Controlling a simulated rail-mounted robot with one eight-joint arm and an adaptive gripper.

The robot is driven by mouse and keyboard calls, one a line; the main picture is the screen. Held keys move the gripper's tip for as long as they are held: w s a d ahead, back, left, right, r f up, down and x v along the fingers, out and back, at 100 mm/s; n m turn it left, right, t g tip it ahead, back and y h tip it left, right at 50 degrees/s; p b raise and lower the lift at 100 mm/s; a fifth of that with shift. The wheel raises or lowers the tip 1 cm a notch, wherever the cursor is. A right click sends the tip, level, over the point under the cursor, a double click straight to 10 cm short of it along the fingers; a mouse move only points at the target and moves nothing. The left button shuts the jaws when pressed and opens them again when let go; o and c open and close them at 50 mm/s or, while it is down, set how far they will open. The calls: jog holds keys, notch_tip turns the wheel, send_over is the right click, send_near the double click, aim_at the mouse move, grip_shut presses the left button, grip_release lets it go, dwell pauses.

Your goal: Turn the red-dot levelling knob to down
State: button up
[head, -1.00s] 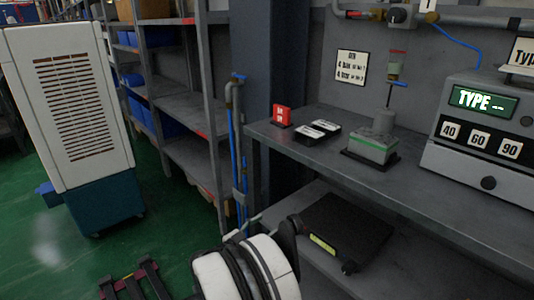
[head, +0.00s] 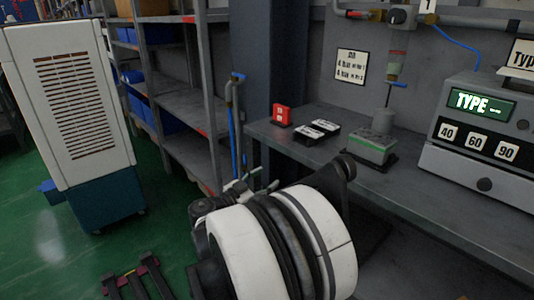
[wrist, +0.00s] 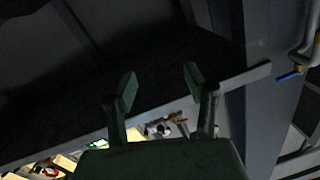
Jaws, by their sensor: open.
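I cannot make out a knob with a red dot in either view. In the head view, a dark flat platform (head: 374,232) on the lower shelf is mostly hidden behind my white arm. My gripper (wrist: 160,84) shows in the wrist view with its two greenish fingers spread apart and nothing between them. A dark, dim surface lies beyond the fingers; I cannot tell what it is. My gripper's fingers are not distinguishable in the head view.
The grey bench (head: 410,190) carries a red block (head: 281,115), dark plates (head: 316,131), a green-grey block (head: 371,148) and a TYPE display unit (head: 480,130). A blue-and-white cabinet (head: 85,110) stands left.

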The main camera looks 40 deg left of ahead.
jog(key=r, duration=0.3)
jog(key=w+r, duration=0.1)
jog(key=r, duration=0.1)
jog(key=r+p, duration=0.1)
jog(key=r, duration=0.2)
jog(key=shift+w+a+r, duration=0.1)
jog(key=shift+w+r, duration=0.05)
jog(key=shift+r, duration=0.2)
jog(key=shift+n, duration=0.3)
